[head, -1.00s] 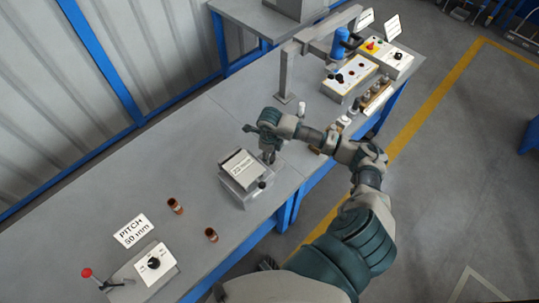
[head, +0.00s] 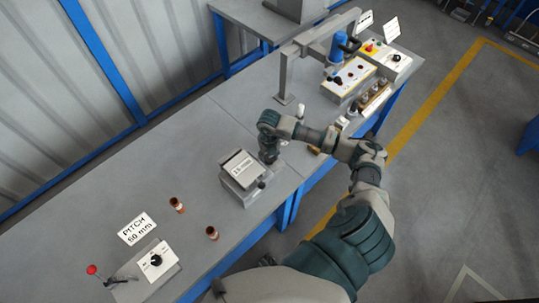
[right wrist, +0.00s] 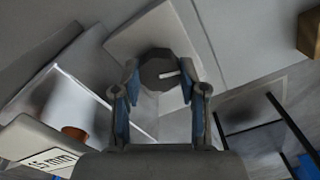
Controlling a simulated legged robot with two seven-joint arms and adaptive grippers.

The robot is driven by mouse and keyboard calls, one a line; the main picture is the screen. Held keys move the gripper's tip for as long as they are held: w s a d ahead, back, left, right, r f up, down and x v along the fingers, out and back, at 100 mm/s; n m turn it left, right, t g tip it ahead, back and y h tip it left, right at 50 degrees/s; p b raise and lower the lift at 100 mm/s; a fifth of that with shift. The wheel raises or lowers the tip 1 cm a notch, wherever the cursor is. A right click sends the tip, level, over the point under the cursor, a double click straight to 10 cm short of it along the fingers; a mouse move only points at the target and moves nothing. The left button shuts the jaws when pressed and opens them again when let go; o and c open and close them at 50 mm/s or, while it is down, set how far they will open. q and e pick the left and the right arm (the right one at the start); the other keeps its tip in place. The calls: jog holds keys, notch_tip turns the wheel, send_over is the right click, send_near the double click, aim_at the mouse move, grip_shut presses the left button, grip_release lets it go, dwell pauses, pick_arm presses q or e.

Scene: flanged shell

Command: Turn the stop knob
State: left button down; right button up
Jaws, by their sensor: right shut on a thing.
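The stop knob (right wrist: 158,70) is dark and faceted with a white pointer line, on a pale plate (right wrist: 125,40) in the right wrist view. My right gripper (right wrist: 159,76) is shut on it, with one finger on each side. In the head view my right gripper (head: 268,158) points down at the right end of a grey box (head: 236,190) with a sloped label plate (head: 242,165). There the hand hides the gripped knob. The label plate also shows in the right wrist view (right wrist: 45,148), its text ending in "mm". My left gripper is not in view.
A small dark part (head: 261,184) sits at the box's front right. Two copper pieces (head: 177,205) (head: 212,233) stand left of it. A dial panel (head: 155,262), red-tipped lever (head: 91,270) and pitch sign (head: 137,229) are front left. Control boxes (head: 348,78) stand beyond my arm.

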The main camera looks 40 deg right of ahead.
jog(key=m+p, duration=0.1)
jog(key=m, duration=0.1)
jog(key=m+p, duration=0.1)
jog(key=m, duration=0.2)
jog(key=shift+w+d+r+m, duration=0.1)
jog(key=shift+d+r+m, duration=0.1)
jog(key=shift+m, duration=0.1)
pick_arm(q)
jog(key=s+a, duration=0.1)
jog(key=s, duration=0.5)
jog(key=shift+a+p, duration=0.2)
jog(key=shift+p, duration=0.1)
pick_arm(e)
jog(key=shift+m, duration=0.7)
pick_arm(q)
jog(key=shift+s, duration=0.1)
pick_arm(e)
jog(key=o, duration=1)
jog(key=shift+c, duration=0.2)
jog(key=shift+o, duration=0.9)
jog(key=shift+f, duration=0.15)
notch_tip(320, 180, up, 12)
